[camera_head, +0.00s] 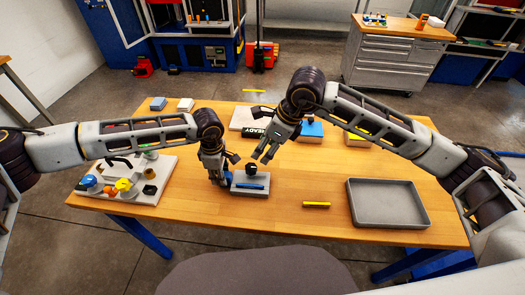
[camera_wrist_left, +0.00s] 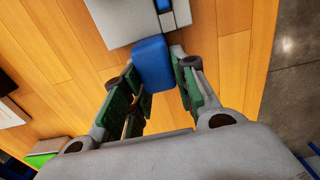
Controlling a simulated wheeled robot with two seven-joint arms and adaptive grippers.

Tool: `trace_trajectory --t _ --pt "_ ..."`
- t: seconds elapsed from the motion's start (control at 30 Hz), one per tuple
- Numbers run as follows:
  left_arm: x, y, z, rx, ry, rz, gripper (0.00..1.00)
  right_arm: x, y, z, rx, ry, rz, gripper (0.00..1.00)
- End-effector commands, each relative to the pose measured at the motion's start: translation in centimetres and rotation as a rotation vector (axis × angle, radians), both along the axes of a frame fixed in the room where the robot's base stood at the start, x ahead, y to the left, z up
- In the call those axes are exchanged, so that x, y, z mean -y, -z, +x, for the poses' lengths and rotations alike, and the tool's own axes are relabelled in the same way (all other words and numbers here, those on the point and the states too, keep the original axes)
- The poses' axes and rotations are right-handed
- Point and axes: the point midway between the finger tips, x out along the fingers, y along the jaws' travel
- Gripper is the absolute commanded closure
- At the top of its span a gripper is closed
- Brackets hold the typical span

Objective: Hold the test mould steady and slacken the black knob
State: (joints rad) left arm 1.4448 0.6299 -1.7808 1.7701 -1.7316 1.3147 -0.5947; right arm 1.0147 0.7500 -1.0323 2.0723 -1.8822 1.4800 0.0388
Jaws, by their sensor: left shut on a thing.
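The test mould (camera_head: 262,193) is a small grey block near the middle of the table, with a blue strip on its front and a blue tab at its left end. The black knob (camera_head: 251,168) stands at its upper edge. My left gripper (camera_head: 224,180) is at the left end of the mould, shut on the blue tab. In the left wrist view the blue tab (camera_wrist_left: 153,62) lies between the fingers, and the grey mould body (camera_wrist_left: 122,18) extends beyond. My right gripper (camera_head: 262,155) is just above the knob, fingers apart and empty, not visibly touching it.
A grey tray (camera_head: 356,216) stands at the right, with a yellow bar (camera_head: 317,204) left of it. A white board (camera_head: 147,193) with coloured knobs lies at the left. A READY sign (camera_head: 268,134) and small blocks sit at the back. The front middle of the table (camera_head: 225,215) is clear.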

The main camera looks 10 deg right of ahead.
Motion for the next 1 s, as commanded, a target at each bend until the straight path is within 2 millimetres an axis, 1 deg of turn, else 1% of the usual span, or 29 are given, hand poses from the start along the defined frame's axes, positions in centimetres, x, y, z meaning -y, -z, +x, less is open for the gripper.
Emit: trace_trajectory --t 0.47,0.5,0.63,0.67,1.0 --pt "0.02 -0.03 0.00 0.000 0.001 0.000 1.00 0.09 -0.28 -0.08 -0.001 0.000 0.000 0.44" --pt "0.02 -0.03 0.00 0.000 0.001 0.000 0.67 0.09 -0.28 -0.08 -0.001 0.000 0.000 0.44" --pt "0.02 -0.02 0.00 0.000 0.001 0.000 0.50 0.08 -0.27 -0.07 -0.001 0.000 0.000 0.44" --pt "0.02 -0.02 0.00 0.000 0.001 0.000 0.47 0.09 -0.27 -0.07 -0.001 0.000 0.000 0.44" --pt "0.01 -0.06 0.01 0.000 0.000 0.000 0.47 0.08 -0.26 -0.07 -0.001 0.000 0.000 0.44"
